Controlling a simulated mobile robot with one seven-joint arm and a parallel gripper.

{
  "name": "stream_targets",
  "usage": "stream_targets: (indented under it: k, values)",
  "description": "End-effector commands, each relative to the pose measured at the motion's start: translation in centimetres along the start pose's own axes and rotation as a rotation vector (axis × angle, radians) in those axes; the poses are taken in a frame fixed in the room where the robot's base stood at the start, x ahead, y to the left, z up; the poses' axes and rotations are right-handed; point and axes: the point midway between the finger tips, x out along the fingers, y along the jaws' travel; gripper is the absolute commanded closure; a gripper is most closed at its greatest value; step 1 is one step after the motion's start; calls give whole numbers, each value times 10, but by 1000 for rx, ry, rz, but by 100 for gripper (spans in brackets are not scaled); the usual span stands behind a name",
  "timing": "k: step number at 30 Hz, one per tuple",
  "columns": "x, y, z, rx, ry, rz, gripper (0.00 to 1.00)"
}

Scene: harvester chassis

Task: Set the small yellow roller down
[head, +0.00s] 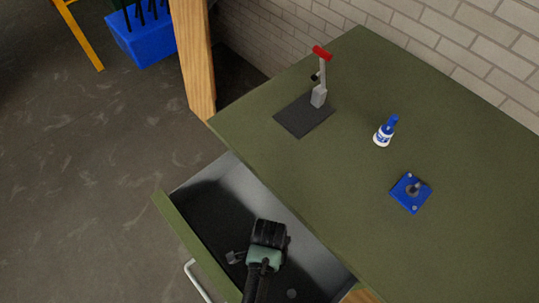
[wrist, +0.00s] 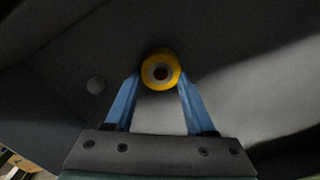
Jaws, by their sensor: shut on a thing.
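The small yellow roller (wrist: 149,58) shows in the wrist view as a yellow ring with a grey band and a dark centre. It sits between the blue fingertips of my gripper (wrist: 160,76), which is shut on it. In the head view my gripper (head: 268,232) is inside the open drawer (head: 212,197). There the roller is hidden by my gripper and arm. I cannot tell whether the roller touches the drawer floor.
The green bench top (head: 340,180) overhangs the drawer. On it stand a red-handled lever on a dark plate (head: 303,117), a white and blue bottle (head: 384,134) and a blue plate with a post (head: 407,196).

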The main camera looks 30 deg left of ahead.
Motion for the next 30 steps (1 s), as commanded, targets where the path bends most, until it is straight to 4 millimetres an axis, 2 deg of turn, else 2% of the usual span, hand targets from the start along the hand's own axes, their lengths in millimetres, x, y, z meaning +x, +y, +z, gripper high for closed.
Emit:
stream_targets:
  k: [3,15,16,18,20,21,30]
  values:
    - [10,0,0,0,0,0,100]
    - [16,0,0,0,1,-2,100]
    - [14,0,0,0,1,-2,40]
    - [14,0,0,0,0,-2,27]
    - [14,0,0,0,0,-1,16]
    - [14,0,0,0,0,-1,15]
    - [11,0,0,0,0,-1,15]
